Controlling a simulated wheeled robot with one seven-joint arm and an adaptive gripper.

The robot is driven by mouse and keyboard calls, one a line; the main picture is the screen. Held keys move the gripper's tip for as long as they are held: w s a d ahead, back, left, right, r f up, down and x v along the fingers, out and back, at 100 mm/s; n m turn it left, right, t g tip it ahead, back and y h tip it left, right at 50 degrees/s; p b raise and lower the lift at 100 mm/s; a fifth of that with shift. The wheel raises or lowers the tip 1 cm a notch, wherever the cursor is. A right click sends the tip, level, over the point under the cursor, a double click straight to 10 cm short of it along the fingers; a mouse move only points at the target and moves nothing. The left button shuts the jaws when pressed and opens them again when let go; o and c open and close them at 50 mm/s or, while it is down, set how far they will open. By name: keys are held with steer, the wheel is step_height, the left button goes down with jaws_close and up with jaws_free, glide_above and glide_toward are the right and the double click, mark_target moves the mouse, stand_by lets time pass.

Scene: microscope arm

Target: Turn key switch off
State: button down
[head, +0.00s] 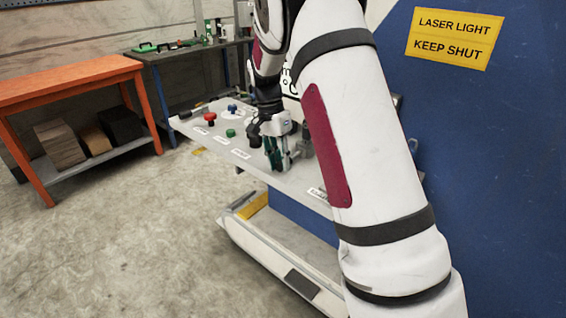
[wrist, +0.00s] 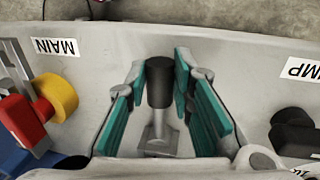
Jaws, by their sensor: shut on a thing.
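My gripper (head: 278,150) is down at the grey control panel (head: 285,182) in the head view. In the wrist view my gripper's teal-padded fingers (wrist: 160,85) stand on both sides of a lever with a black cylindrical top (wrist: 160,90) and a grey metal stem and base. My gripper is shut on this lever. No label for it shows, and I cannot tell whether it is the key switch. In the head view my gripper and arm hide it.
In the wrist view a yellow knob (wrist: 57,97) with red and blue parts is at left by the MAIN label (wrist: 55,48). A black knob (wrist: 292,130) is at right. The head view shows a red knob (head: 210,118), an orange bench (head: 70,82) and a blue wall (head: 500,170).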

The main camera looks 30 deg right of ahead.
steer(key=shift+w, duration=0.3)
stand_by(0.4)
steer(key=c, duration=1.4)
jaws_free()
steer(key=shift+r, duration=0.1)
step_height(320, 180, up, 12)
steer(key=w, duration=0.2)
steer(key=shift+a+f, duration=0.2)
steer(key=shift+a, duration=0.25)
